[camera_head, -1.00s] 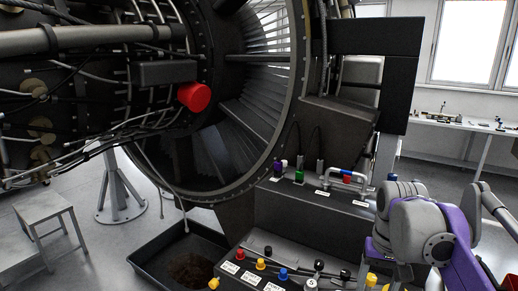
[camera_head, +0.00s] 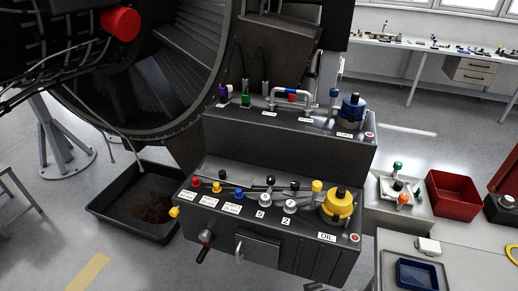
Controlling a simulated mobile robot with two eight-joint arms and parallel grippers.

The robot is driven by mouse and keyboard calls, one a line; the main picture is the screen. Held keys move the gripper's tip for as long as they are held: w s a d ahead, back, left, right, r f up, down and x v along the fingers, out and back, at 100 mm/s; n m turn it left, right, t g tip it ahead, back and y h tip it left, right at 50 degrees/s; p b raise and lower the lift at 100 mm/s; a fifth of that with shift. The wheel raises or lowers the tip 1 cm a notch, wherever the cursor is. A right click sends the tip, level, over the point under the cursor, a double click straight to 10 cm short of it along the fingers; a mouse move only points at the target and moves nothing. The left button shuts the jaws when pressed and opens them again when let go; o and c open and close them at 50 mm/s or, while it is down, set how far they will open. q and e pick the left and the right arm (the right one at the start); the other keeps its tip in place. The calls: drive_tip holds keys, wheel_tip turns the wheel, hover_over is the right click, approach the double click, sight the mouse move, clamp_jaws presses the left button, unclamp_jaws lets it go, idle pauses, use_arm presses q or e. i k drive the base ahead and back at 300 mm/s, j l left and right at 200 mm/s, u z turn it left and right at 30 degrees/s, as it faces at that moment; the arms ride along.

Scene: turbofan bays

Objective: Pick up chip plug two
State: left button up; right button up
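The stepped dark console stands in the middle of the head view. On its lower top is a small white round plug (camera_head: 290,206) with a tag reading "2" just below it; it appears seated there, and its fine detail is too small to tell. A similar white plug (camera_head: 263,200) sits to its left above another tag. A black-knobbed lever (camera_head: 295,187) rises just behind the plug by the "2" tag. Neither of my grippers is recognisable in this view.
A yellow OIL cap (camera_head: 338,203) and a yellow knob (camera_head: 317,186) stand right of the plugs. Red, yellow and blue knobs line the left. A black drip tray (camera_head: 108,205) lies on the floor. A red bin (camera_head: 452,199) and blue tray (camera_head: 416,275) are at right.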

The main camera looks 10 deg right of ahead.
sight(289, 208)
drive_tip(key=z, duration=2.1)
drive_tip(key=u, duration=1.3)
drive_tip(key=l+z, duration=0.1)
drive_tip(key=l, duration=1.35)
